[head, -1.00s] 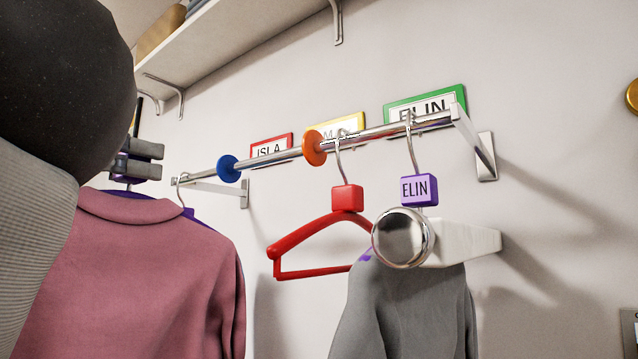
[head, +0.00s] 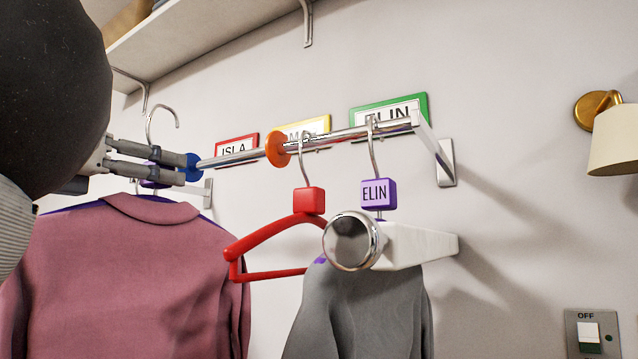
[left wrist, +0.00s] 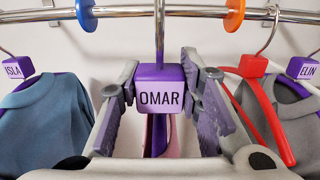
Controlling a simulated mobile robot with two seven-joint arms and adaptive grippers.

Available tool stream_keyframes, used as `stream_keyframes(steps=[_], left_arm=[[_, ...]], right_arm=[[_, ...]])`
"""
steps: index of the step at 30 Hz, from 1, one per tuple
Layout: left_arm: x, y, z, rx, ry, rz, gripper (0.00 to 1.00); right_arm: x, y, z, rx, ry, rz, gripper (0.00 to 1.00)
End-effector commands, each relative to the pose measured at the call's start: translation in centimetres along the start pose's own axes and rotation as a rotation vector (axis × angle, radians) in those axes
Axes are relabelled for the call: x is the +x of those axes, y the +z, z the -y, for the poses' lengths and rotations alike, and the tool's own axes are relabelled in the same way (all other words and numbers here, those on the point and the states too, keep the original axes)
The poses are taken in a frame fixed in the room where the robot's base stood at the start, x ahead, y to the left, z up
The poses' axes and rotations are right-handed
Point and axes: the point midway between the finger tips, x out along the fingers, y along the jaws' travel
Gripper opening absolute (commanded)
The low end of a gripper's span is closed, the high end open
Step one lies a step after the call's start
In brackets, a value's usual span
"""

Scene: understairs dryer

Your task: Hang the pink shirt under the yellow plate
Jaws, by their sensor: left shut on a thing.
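The pink shirt (head: 120,260) hangs on a purple hanger at the left of the head view. My left gripper (head: 150,168) is shut on the hanger's purple block, marked OMAR (left wrist: 160,98) in the left wrist view. The hanger's hook (head: 160,122) rises above the gripper near the blue disc. I cannot tell whether it touches the rail. The yellow plate (head: 318,124) is on the wall behind the rail (head: 345,134), partly hidden by it and the orange disc (head: 277,149). My right gripper is not in view.
The blue disc (left wrist: 87,14) and orange disc (left wrist: 235,14) bound an open rail stretch in the left wrist view. Right of the orange disc hang an empty red hanger (head: 309,201) and a grey shirt (head: 355,310). A blue shirt (left wrist: 45,115) hangs left.

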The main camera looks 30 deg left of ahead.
Motion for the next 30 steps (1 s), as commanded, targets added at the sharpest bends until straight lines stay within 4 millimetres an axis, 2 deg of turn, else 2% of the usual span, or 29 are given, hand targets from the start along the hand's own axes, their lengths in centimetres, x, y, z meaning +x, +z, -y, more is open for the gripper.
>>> stream_keyframes(steps=[19,24,30], left_arm=[[13.1,-0.2,0.1,-0.001,-0.003,0.004,0.00],[13.1,-2.3,0.1,-0.003,0.000,0.003,0.00],[13.1,-3.0,0.1,0.000,0.000,0.004,0.00]], right_arm=[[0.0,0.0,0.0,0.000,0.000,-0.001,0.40],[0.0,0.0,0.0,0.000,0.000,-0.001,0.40],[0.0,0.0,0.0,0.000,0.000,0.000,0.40]])
